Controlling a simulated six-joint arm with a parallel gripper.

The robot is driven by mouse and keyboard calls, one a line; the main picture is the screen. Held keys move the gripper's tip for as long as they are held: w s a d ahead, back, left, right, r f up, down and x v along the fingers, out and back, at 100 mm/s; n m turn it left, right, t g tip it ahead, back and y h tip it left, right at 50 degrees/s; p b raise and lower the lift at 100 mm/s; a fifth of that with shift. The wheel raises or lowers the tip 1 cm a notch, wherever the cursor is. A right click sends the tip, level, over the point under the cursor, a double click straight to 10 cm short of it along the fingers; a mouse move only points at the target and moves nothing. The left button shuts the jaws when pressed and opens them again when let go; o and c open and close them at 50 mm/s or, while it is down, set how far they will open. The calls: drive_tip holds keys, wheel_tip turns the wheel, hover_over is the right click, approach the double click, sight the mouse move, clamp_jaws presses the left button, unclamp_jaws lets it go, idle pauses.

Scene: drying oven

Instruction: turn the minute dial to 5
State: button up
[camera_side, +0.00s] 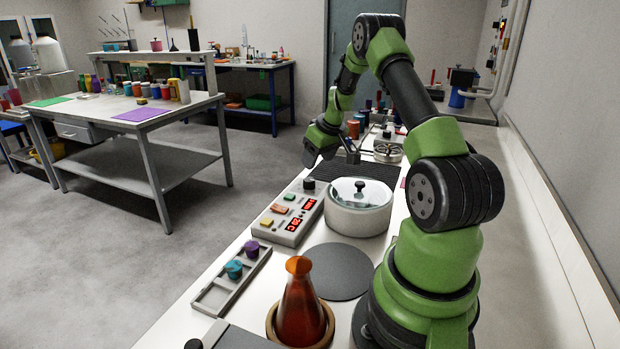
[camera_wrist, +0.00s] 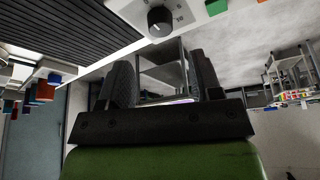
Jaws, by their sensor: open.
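The minute dial (camera_side: 309,184) is a small black knob at the far end of the light control panel (camera_side: 290,214). In the wrist view the dial (camera_wrist: 160,21) shows at the top, with a white mark and printed numbers around it, one reading 10. The picture there is too small to tell its exact setting. My gripper (camera_side: 310,156) is above and beyond the dial in the side view, pointing left, apart from it. Its two dark fingers (camera_wrist: 163,82) are spread with nothing between them in the wrist view.
An orange-brown flask (camera_side: 299,305) and a tray with purple and teal pieces (camera_side: 226,285) are nearer. A dark ribbed mat (camera_side: 340,172) lies behind the dial.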

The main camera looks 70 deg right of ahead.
sight(309, 179)
drive_tip(key=x, duration=0.7)
drive_tip(key=shift+w+f, duration=0.15)
drive_tip(key=shift+f, duration=0.2)
drive_tip(key=c, duration=0.9)
